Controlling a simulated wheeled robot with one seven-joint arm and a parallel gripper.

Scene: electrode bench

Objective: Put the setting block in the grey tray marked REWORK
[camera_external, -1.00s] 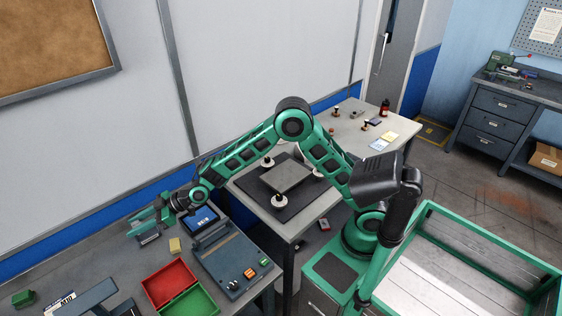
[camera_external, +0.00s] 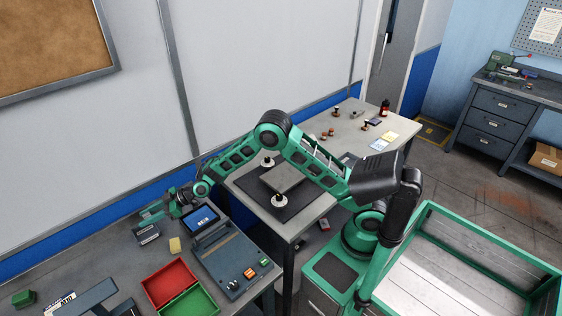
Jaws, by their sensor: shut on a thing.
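My gripper (camera_external: 151,212) is over the left bench near the wall, at the far left end of my arm. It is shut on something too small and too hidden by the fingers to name. A small grey box-like thing (camera_external: 147,235) sits on the bench just below and in front of the gripper in the picture. I cannot tell if it is the setting block or a tray. I cannot read a REWORK mark anywhere.
A grey slab (camera_external: 283,178) lies on a black mat (camera_external: 305,199) on the middle table.

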